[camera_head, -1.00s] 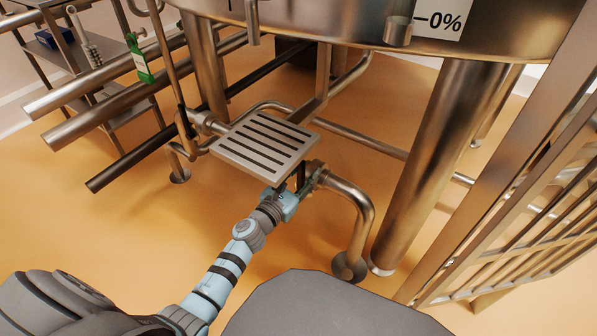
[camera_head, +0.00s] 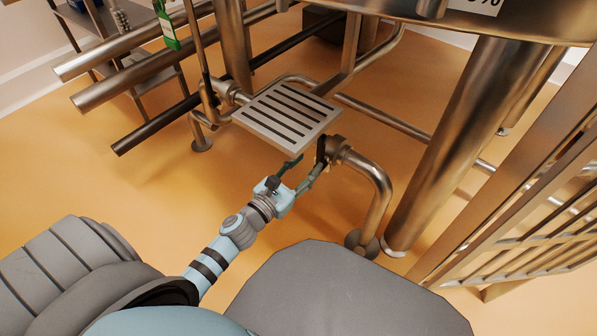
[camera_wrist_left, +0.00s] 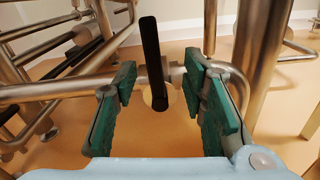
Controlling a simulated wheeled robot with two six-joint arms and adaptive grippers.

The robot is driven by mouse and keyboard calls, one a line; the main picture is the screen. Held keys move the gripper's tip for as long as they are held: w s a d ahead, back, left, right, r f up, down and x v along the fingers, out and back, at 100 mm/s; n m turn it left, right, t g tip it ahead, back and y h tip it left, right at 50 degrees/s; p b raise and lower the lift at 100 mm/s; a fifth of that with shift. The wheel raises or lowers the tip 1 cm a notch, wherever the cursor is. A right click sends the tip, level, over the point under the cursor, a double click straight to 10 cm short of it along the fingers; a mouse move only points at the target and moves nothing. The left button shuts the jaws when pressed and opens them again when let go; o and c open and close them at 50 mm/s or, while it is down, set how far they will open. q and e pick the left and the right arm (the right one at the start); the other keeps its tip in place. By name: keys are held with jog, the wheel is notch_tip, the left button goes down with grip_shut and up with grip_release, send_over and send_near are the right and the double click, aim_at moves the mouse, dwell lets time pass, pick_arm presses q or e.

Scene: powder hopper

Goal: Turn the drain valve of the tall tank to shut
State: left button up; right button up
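A black lever handle (camera_wrist_left: 152,50) stands upright in the left wrist view, with a metal valve body and pipe (camera_wrist_left: 172,75) behind it. In the head view the dark handle (camera_head: 321,150) shows at the end of a bent steel pipe (camera_head: 375,178), beside the slotted plate. My left gripper (camera_head: 308,170) is open just in front of it. Its green-padded fingers (camera_wrist_left: 158,88) stand apart on either side of the handle's line, with gaps visible; the handle's depth between them is hard to judge. The tank's underside (camera_head: 385,8) shows at the top. My right gripper is not in view.
A slotted metal plate (camera_head: 287,117) sits just above and left of the gripper. A thick tank leg (camera_head: 450,140) and a railing (camera_head: 530,190) stand at right. Orange floor lies open at left.

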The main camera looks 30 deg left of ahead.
pick_arm(q)
jog(key=s, duration=0.3)
jog(key=shift+s+a, duration=0.2)
